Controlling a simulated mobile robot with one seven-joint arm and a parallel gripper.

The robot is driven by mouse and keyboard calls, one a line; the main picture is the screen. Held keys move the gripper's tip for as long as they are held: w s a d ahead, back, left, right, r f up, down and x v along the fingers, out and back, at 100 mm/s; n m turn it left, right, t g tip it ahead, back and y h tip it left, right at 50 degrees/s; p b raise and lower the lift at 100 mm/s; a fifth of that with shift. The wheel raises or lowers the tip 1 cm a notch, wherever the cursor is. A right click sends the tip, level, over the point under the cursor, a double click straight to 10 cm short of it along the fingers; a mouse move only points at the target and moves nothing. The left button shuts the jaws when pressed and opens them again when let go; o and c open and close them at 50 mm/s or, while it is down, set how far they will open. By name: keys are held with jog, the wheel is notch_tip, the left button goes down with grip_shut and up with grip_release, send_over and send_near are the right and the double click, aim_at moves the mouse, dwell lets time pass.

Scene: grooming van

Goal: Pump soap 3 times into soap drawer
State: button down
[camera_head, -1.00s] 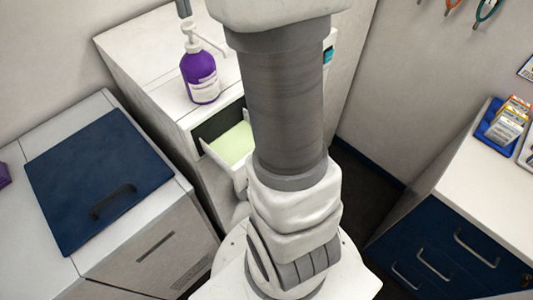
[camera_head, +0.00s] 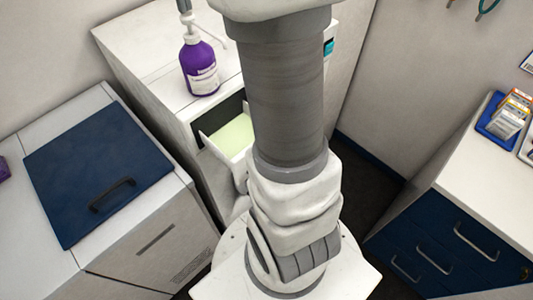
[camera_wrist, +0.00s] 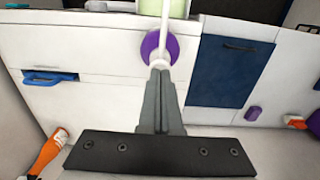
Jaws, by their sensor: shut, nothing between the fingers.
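A purple soap bottle (camera_head: 200,69) with a white pump head (camera_head: 188,20) stands upright on the white machine. In the wrist view the bottle (camera_wrist: 172,50) is seen from above, with its white spout reaching toward the drawer. The soap drawer (camera_head: 212,146) is pulled out of the machine's front, beside and below the bottle, with a pale green inside. It also shows at the top of the wrist view (camera_wrist: 178,8). My gripper (camera_wrist: 160,72) is shut and empty, its tips over the pump head. I cannot tell whether they touch it. My arm covers part of the drawer's right side.
A white cabinet with a dark blue lid (camera_head: 97,175) stands at the left. At the right, a white counter (camera_head: 462,165) with blue drawers carries a blue tray of small boxes (camera_head: 512,112). Tools hang on the back wall. An orange bottle (camera_wrist: 48,150) shows in the wrist view.

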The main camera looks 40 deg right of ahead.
jog(key=shift+f+b, duration=0.65)
jog(key=shift+f, duration=0.5)
jog(key=shift+r, duration=0.2)
jog(key=shift+r+p, duration=1.4)
jog(key=shift+p, duration=0.1)
jog(key=shift+f, duration=0.1)
